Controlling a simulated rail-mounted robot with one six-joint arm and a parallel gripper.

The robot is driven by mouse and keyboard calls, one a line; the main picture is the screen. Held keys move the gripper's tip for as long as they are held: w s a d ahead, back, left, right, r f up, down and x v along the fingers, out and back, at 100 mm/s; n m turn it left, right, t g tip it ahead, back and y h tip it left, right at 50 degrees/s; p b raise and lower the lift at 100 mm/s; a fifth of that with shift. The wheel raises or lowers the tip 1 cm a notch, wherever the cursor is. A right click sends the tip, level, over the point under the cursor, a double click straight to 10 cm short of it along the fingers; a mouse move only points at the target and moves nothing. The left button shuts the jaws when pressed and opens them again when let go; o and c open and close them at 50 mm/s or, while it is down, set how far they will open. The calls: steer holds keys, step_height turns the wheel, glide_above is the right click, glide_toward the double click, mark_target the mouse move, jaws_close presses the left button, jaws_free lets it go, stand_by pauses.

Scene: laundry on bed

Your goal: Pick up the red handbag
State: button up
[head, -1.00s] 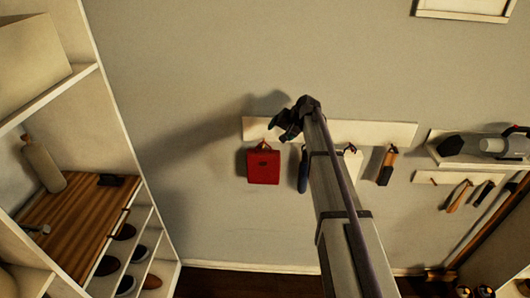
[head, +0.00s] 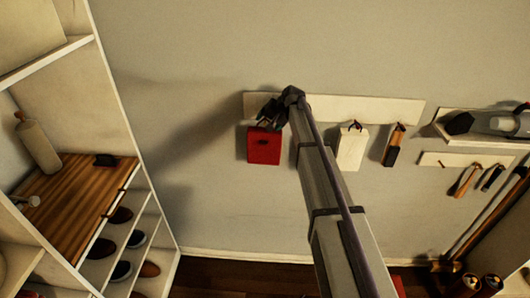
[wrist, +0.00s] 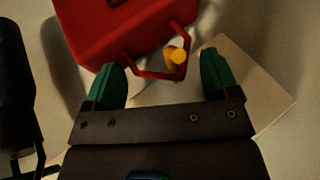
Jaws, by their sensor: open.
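The red handbag (head: 264,148) hangs on the white wall rail at its left end. In the wrist view the bag (wrist: 112,32) fills the top, and its thin red handle loops over a yellow peg (wrist: 178,55). My gripper (head: 268,118) is at the top of the bag in the head view and covers the handle there. In the wrist view my gripper (wrist: 162,80) is open, with one green fingertip on each side of the handle. The fingers are not closed on it. I cannot tell how deep the handle sits between them.
The white rail (head: 375,108) also holds a white item (head: 351,147) and a dark-and-brown item (head: 394,145) to the right. A dark object (wrist: 14,85) is at the wrist view's left edge. A shelf unit (head: 110,95) stands at left; the wall between is bare.

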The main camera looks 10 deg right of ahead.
steer(key=shift+r, duration=0.1)
steer(key=c, duration=1.5)
